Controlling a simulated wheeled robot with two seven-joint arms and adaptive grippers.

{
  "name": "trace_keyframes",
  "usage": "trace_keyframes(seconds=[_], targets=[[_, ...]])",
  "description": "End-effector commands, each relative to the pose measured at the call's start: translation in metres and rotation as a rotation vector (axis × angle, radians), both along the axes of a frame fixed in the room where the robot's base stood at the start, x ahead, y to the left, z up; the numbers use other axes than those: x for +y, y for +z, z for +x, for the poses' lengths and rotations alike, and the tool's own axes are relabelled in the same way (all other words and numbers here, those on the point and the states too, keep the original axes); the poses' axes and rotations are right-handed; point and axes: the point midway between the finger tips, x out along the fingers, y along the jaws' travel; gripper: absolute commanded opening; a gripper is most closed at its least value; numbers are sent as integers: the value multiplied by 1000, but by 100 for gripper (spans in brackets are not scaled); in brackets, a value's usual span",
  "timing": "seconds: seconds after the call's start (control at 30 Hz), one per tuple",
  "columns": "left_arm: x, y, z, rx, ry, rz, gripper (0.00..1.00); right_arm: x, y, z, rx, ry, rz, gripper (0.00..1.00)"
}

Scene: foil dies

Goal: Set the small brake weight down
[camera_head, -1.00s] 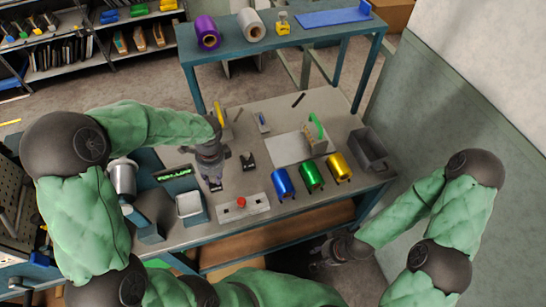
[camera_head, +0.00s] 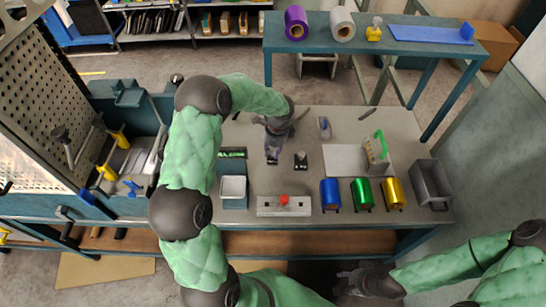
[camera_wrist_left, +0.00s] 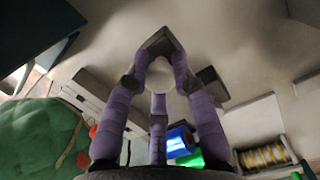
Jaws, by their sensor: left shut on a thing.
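My left gripper (camera_head: 273,152) points down over the grey table, left of centre. It is shut on the small brake weight (camera_head: 272,161), a small dark block mostly hidden by the fingers. In the left wrist view, the purple fingers (camera_wrist_left: 160,45) meet around a dark grey piece at their tips. I cannot tell whether the weight touches the table. A second dark block (camera_head: 301,161) stands just right of it, apart from the gripper. My right gripper (camera_head: 366,281) hangs off the table's front side; its fingers are too unclear to read.
A panel with a red button (camera_head: 284,200) stands in front of the gripper. Blue (camera_head: 330,195), green (camera_head: 362,194) and gold (camera_head: 394,193) foil rolls stand to its right. A white-topped bin (camera_head: 234,188) is at left, a grey tray (camera_head: 431,184) at far right.

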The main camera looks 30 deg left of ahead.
Motion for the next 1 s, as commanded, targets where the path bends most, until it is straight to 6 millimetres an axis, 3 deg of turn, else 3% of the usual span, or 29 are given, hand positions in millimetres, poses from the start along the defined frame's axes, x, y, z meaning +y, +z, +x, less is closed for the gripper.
trace_keyframes(seconds=[0.23, 0.47, 0.87, 0.9, 0.97, 1.0], targets=[[3, -11, 10, -2, 1, 1, 0, 0, -4, 0, 0, 0, 0, 40], [4, -40, 9, -1, 1, 0, 0, 0, -19, 0, 0, 0, 0, 40], [3, -43, 9, -2, 1, 1, 0, 0, -19, 0, 0, 0, 0, 40], [3, -44, 8, 0, 1, 0, 31, 0, -19, 0, 0, 0, 0, 40], [3, -44, 8, 0, 1, 0, 48, 0, -19, 0, 0, 0, 0, 40], [3, -44, 8, 0, 1, 0, 49, 0, -19, 0, 0, 0, 0, 40]])
